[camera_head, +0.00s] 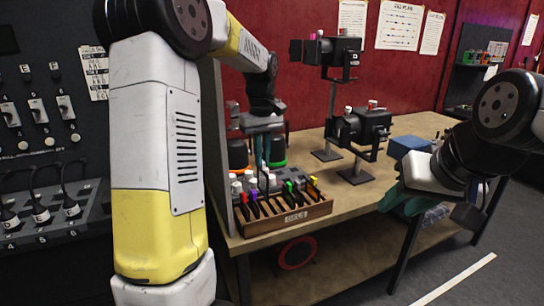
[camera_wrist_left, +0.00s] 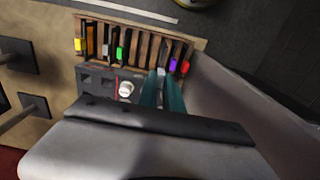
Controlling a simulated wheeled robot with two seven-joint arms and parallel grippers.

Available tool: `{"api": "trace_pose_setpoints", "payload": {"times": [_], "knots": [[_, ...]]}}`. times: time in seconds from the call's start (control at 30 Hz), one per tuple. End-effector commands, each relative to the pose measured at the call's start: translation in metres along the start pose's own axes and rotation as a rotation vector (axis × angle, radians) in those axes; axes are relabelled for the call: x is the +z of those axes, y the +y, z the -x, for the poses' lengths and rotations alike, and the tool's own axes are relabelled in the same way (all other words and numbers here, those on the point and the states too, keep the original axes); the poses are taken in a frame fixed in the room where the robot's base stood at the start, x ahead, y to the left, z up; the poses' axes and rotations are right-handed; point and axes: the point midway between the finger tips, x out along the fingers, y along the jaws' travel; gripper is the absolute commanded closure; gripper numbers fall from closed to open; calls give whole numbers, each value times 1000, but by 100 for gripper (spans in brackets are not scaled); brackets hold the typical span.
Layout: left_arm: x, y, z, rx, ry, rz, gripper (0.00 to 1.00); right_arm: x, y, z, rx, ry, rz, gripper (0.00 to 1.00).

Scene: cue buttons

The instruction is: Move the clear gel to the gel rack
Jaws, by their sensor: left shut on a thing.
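The gel rack (camera_head: 318,212) is a wooden slotted tray with a label on its front, at the near left corner of the table. In the left wrist view the rack (camera_wrist_left: 140,31) runs along the top. My left gripper (camera_head: 264,160) points down just behind the rack. In the left wrist view its teal fingers (camera_wrist_left: 161,80) are shut on a small pale piece, apparently the clear gel (camera_wrist_left: 161,72), at the rack's near edge. I cannot tell whether it is inside a slot. My right gripper (camera_head: 398,197) hangs at the right by the table edge; its finger gap is unclear.
Gels with yellow (camera_wrist_left: 79,45), green (camera_wrist_left: 120,53), purple (camera_wrist_left: 173,65) and red (camera_wrist_left: 185,67) tabs stand in the rack. A dark holder with a white knob (camera_wrist_left: 126,88) lies beside it. Lamps on stands (camera_head: 358,130) and a blue box (camera_head: 408,146) are further back.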

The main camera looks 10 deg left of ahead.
Motion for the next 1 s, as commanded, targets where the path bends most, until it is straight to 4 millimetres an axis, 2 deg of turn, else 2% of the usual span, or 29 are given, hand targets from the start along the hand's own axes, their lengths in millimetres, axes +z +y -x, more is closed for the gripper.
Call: {"api": "trace_pose_setpoints", "payload": {"times": [1.0], "knots": [[0,0,-28,0,-1,0,100,0,0,0,0,0,0,64]]}}
